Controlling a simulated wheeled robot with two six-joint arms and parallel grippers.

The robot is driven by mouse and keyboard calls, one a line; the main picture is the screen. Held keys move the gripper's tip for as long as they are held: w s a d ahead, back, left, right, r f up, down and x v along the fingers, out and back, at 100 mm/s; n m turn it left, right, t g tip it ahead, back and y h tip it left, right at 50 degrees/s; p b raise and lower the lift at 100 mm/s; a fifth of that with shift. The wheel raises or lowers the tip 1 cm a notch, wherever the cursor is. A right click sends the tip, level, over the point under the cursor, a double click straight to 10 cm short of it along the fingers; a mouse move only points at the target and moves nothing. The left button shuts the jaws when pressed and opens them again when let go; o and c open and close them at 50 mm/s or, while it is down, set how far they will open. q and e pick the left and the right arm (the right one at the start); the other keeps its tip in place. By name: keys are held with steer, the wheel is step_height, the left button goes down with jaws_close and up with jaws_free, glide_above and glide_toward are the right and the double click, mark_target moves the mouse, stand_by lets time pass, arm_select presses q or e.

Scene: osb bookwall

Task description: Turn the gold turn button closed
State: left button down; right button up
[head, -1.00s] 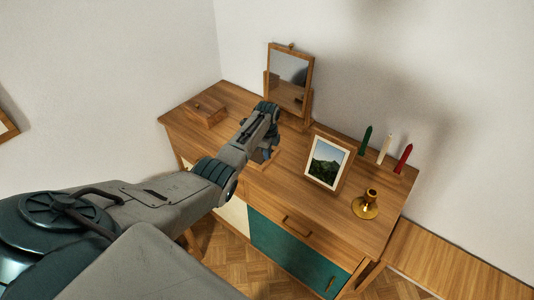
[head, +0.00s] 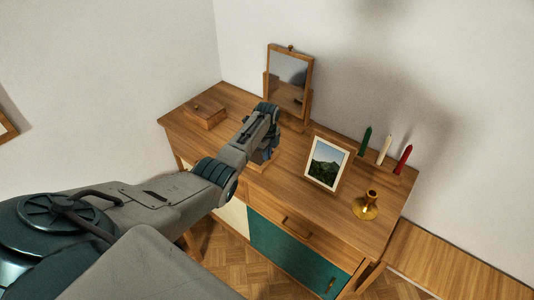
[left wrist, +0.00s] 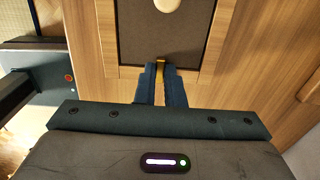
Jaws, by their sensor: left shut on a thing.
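The gold turn button (left wrist: 160,67) shows in the left wrist view as a small gold strip at the lower edge of a dark panel (left wrist: 160,38) set in a pale wooden frame (left wrist: 106,35). My left gripper (left wrist: 160,84) is shut on it, with a blue finger on each side. Much of the button is hidden between the fingers. In the head view my left arm reaches over the wooden dresser (head: 285,180), and its gripper hides the button there. My right gripper is in neither view.
A small mirror (head: 288,75) and a wooden box (head: 205,112) stand at the dresser's back left. A framed picture (head: 327,163), a brass candle holder (head: 366,207) and green, white and red candles (head: 384,149) are to the right of my arm.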

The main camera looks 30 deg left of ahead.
arm_select(q)
steer(key=c, duration=1.5)
jaws_free()
steer(key=shift+r, duration=0.1)
step_height(320, 180, up, 11)
steer(key=shift+f+b, duration=0.15)
steer(key=shift+b, duration=0.9)
